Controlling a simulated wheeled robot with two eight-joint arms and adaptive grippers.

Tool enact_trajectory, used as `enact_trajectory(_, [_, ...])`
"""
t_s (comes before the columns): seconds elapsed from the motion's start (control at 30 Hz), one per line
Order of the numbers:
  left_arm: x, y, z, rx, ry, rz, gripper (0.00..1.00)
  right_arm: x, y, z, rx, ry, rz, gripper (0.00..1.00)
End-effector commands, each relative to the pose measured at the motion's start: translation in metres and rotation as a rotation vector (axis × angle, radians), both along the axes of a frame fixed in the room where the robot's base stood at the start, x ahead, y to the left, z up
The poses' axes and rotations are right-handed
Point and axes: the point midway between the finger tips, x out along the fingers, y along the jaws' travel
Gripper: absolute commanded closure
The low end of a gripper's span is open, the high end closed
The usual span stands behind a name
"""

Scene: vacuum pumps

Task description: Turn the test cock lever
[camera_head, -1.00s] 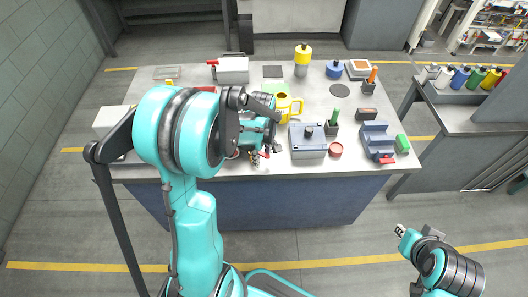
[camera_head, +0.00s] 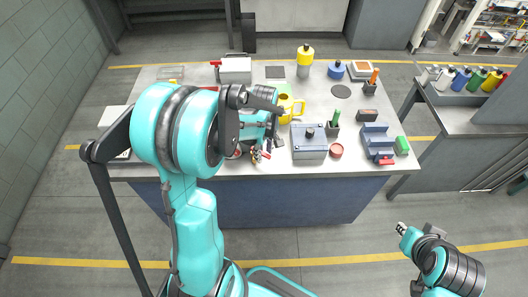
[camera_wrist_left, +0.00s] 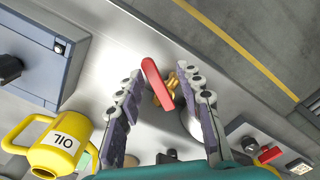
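The test cock shows in the left wrist view as a small brass body (camera_wrist_left: 166,92) with a red lever (camera_wrist_left: 157,84), near the bench edge. The lever lies between the two fingers of my left gripper (camera_wrist_left: 160,78), which are open around it with a visible gap on each side. In the head view my left gripper (camera_head: 262,153) is low over the front edge of the bench, and my arm partly hides the test cock there. My right gripper (camera_head: 401,229) is out over the floor at the lower right, away from the bench, too small to read.
Floor in front is clear.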

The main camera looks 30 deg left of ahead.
Motion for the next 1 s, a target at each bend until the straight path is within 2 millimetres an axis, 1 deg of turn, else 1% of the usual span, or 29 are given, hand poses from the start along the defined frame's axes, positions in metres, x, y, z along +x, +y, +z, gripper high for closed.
enact_trajectory(0.03, [0.000, 0.000, 0.009, 0.000, 0.001, 0.000, 0.64, 0.000, 0.000, 0.008, 0.000, 0.000, 0.000, 0.81])
enact_trajectory(0.4, [0.000, 0.000, 0.045, 0.000, 0.000, 0.000, 0.64, 0.000, 0.000, 0.032, 0.000, 0.000, 0.000, 0.81])
enact_trajectory(0.5, [0.000, 0.000, 0.047, 0.000, 0.000, 0.000, 0.64, 0.000, 0.000, 0.034, 0.000, 0.000, 0.000, 0.81])
enact_trajectory(1.0, [0.000, -0.001, 0.046, 0.000, -0.002, -0.006, 0.64, 0.000, 0.000, 0.031, 0.000, 0.000, 0.000, 0.81])
